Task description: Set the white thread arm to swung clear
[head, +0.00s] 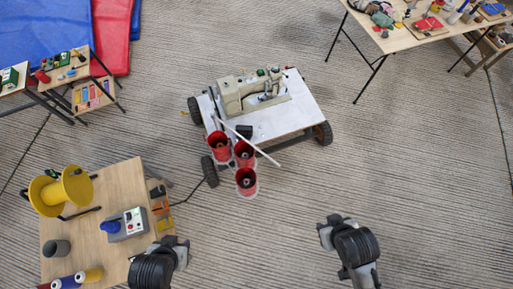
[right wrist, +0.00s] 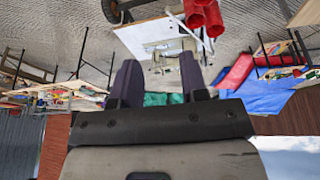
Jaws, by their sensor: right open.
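A white rod, which looks like the white thread arm (head: 262,153), slants down to the right across the front of a wheeled cart with a sewing machine (head: 250,92). It passes beside red thread cones (head: 246,181) at the cart's near left corner. A pale rod also shows beside the cones in the right wrist view (right wrist: 187,30). My right gripper (head: 325,232) is open and empty, apart from the cart, to its lower right; its two fingers (right wrist: 159,82) show in the right wrist view. My left gripper (head: 181,252) is by the near-left table; its jaws are unclear.
The near-left wooden table (head: 112,185) holds a yellow reel (head: 61,191), a grey control box (head: 125,224) and spools. Another table (head: 405,38) stands at the upper right. Blue and red mats (head: 110,35) lie at the upper left. The floor right of the cart is clear.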

